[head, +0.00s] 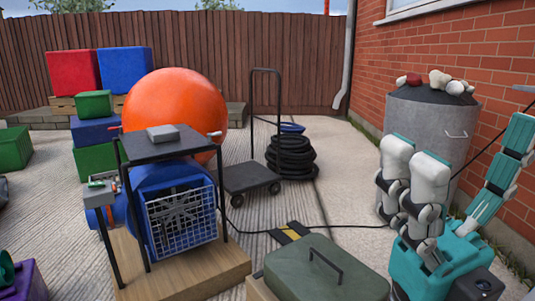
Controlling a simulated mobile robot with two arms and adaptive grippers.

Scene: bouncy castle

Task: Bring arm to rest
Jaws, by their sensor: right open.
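My right gripper (465,140) is at the right side of the head view. Its white and teal fingers with black joints point upward from a teal palm. Two fingers stand side by side on the left, and one faces them from the right with a wide gap between. The gripper is open, with nothing seen between the fingers. It shows in front of a grey drum (430,118), overlapping its lower part; I cannot tell how far apart they are. My left gripper is not in view.
A green lidded case (318,277) lies left of the gripper. A blue blower (168,177) stands on a wooden base (190,270). A flat trolley (250,178), hose coil (291,157) and orange ball (175,98) are farther back. A brick wall (505,65) borders the right.

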